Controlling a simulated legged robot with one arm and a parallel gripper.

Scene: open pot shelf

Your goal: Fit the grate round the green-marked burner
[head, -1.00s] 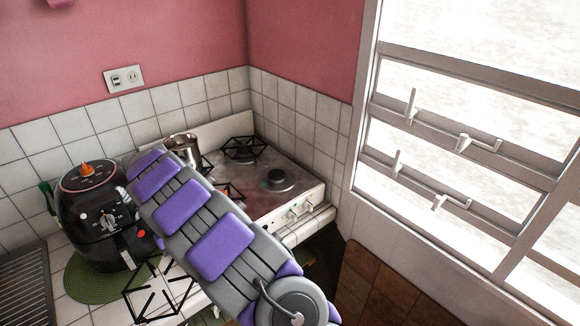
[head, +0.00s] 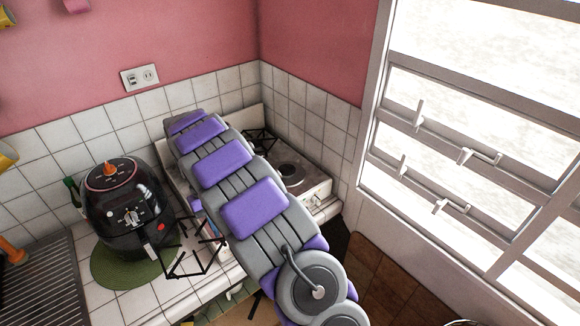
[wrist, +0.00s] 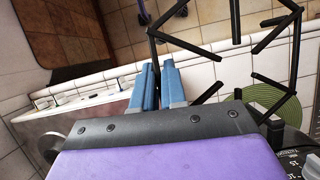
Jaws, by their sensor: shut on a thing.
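The black wire grate (head: 192,262) hangs over the counter edge in front of the air fryer, left of the stove, in the head view. In the wrist view the grate (wrist: 258,75) spreads up and right from the blue fingertips of my gripper (wrist: 158,80), which are shut on one of its bars. A dark round burner (head: 290,174) shows bare at the stove's right front, just right of my arm. Its green mark cannot be made out now. The stove (head: 317,190) is largely hidden behind my arm.
A black air fryer (head: 128,208) stands on a green round mat (head: 108,268) close to the held grate. Another grate (head: 262,139) sits at the stove's back right. A tiled wall and window bound the right side.

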